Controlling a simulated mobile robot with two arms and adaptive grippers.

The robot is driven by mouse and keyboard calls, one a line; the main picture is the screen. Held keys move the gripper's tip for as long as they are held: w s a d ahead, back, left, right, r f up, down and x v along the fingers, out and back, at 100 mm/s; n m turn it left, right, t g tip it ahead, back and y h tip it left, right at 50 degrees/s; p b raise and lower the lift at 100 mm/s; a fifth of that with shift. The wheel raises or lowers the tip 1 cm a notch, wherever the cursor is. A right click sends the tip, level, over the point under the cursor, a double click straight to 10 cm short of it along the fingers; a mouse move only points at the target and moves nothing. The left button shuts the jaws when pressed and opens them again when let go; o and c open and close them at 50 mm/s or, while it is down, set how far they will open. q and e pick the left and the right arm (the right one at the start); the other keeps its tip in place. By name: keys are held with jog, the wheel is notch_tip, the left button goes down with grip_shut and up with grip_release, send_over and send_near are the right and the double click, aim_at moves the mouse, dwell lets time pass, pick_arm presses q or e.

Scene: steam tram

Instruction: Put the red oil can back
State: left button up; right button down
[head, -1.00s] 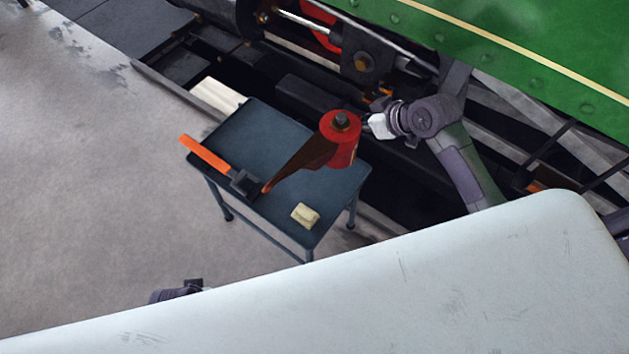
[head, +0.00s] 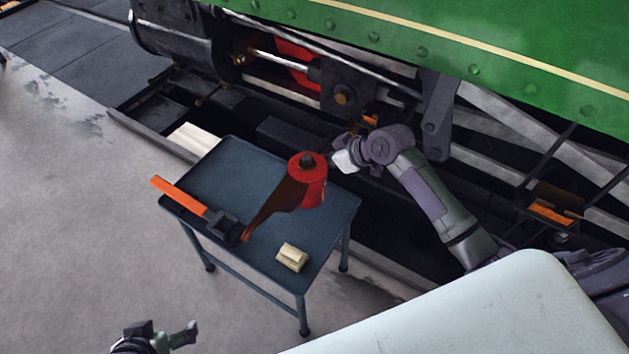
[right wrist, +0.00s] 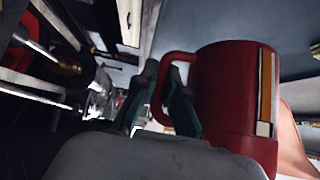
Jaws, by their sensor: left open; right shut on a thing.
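The red oil can (head: 312,188) has a dark cap and a long brown spout slanting down to the lower left. It is upright at the right part of the blue-grey table (head: 205,172); I cannot tell whether its base touches the top. My right gripper (head: 342,155) is at the can's right side. In the right wrist view its fingers (right wrist: 167,100) are shut on the handle of the red can (right wrist: 225,95). My left gripper (head: 165,338) is open and empty, low at the bottom left, apart from the table.
A hammer with an orange handle (head: 180,195) lies on the table's left side, close to the spout tip. A pale yellow block (head: 292,257) lies at the near edge. The green tram (head: 480,50) and its dark running gear stand behind. Grey floor (head: 70,220) is clear at left.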

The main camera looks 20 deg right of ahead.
jog(key=shift+w+a+f, duration=0.15)
jog(key=shift+a+f, duration=0.15)
jog(key=shift+a, duration=0.25)
jog(key=shift+w+a+f, duration=0.1)
jog(key=shift+a+f, duration=0.2)
jog(key=shift+a, duration=0.25)
pick_arm(q)
jog(key=w+d+r+t+h+b, duration=0.1)
jog(key=w+d+r+t+b, duration=0.1)
jog(key=w+r+t, duration=0.3)
jog(key=w+d+t, duration=0.1)
jog(key=w, duration=0.2)
jog(key=shift+w+r+h, duration=0.2)
jog(key=shift+r+h, duration=0.1)
jog(key=shift+r, duration=0.1)
pick_arm(e)
notch_tip(320, 180, down, 4)
jog(key=shift+r, duration=0.1)
pick_arm(q)
jog(key=shift+d, duration=0.1)
pick_arm(e)
jog(key=shift+f, duration=0.2)
jog(key=c, duration=1.2)
grip_release()
jog(key=shift+s, duration=0.1)
jog(key=shift+c, duration=0.2)
